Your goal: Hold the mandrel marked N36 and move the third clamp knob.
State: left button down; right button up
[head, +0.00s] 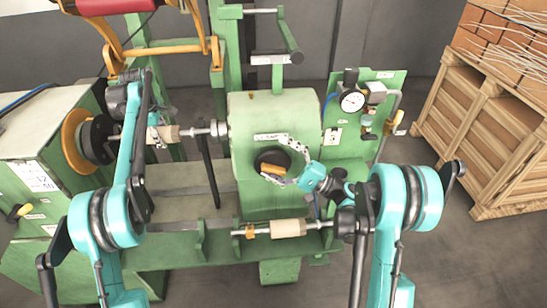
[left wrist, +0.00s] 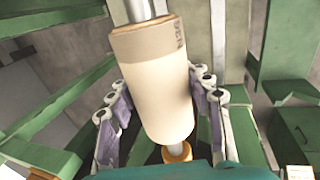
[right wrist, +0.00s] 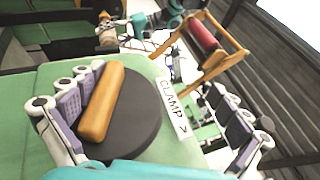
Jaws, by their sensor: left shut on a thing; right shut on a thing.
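The mandrel marked N36 (left wrist: 155,85) is a pale cylinder on a metal shaft; its marking shows near one end in the left wrist view. In the head view the mandrel (head: 171,134) lies level on the machine's left side. My left gripper (head: 157,138) is shut on it, with a finger along each side. The clamp knob (right wrist: 103,105) is an orange bar on a dark round disc, beside a label reading CLAMP. My right gripper (head: 287,165) is shut on the knob. In the right wrist view one finger lies against the bar; the other shows further right.
A second pale roller (head: 288,228) sits on the lower front bar. A pressure gauge (head: 352,101) with hoses is mounted on the panel to the right. A wooden crate (head: 480,150) with bricks stands far right. Green frame posts stand behind the machine.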

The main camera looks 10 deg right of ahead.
aim_at(288, 164)
jog(key=shift+d+r, duration=0.1)
jog(key=shift+r, duration=0.25)
jog(key=shift+s+d+f, duration=0.15)
jog(key=shift+d+f, duration=0.05)
jog(key=shift+d, duration=0.05)
jog(key=shift+c, duration=0.3)
jog(key=shift+v, duration=2.1)
jog(key=shift+c, duration=1.2)
jog(key=v, duration=0.3)
jog(key=shift+s+d+r, duration=0.15)
jog(key=shift+s, duration=0.05)
jog(key=c, duration=0.6)
jog(key=shift+f+v, duration=0.2)
jog(key=shift+v, duration=1.3)
jog(key=shift+f+v, duration=0.2)
jog(key=shift+v, duration=1.3)
jog(key=shift+c, duration=0.2)
jog(key=shift+a, duration=0.2)
